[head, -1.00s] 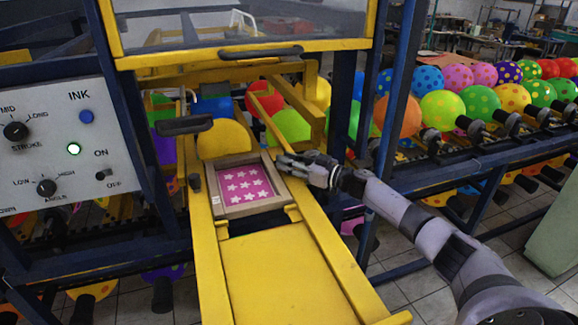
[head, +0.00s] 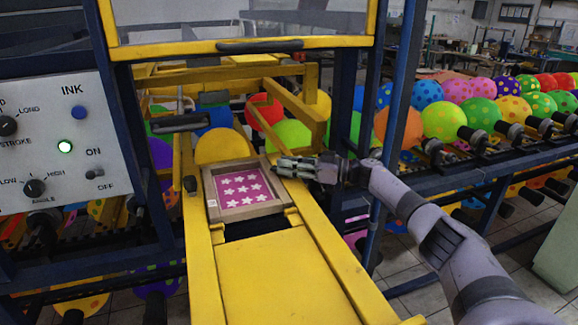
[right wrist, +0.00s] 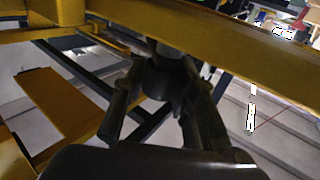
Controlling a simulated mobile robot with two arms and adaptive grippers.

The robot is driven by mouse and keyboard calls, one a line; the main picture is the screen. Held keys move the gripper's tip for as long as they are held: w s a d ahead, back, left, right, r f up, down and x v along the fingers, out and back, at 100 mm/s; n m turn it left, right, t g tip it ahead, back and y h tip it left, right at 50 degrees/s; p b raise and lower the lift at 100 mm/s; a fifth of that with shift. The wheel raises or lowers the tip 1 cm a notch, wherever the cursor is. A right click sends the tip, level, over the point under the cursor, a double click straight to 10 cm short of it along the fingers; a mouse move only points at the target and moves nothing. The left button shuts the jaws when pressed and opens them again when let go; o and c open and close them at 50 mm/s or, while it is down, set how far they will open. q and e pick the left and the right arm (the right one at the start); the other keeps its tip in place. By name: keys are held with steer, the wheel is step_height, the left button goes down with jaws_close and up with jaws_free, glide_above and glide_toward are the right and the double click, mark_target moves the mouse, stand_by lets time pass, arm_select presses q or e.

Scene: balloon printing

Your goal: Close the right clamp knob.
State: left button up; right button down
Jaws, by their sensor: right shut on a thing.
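A wooden screen frame (head: 209,192) with a magenta star-pattern panel (head: 240,189) lies between the two yellow rails of the printing machine. My right gripper (head: 284,168) is at the right rail, level with the frame's upper right corner, and hides the right clamp knob in the head view. In the right wrist view, my right gripper (right wrist: 160,90) has its fingers on either side of the dark round right clamp knob (right wrist: 158,78), shut on it under the yellow rail. My left gripper is out of view.
A control panel (head: 55,140) with knobs and a lit green button stands at left. A yellow-framed guard (head: 240,47) with a black handle is above. Colourful balloons on a blue rack (head: 470,165) fill the right. The yellow front plate (head: 275,280) is bare.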

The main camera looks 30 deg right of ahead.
steer(key=c, duration=1.2)
jaws_free()
steer(key=shift+c, duration=0.2)
steer(key=v, duration=1.2)
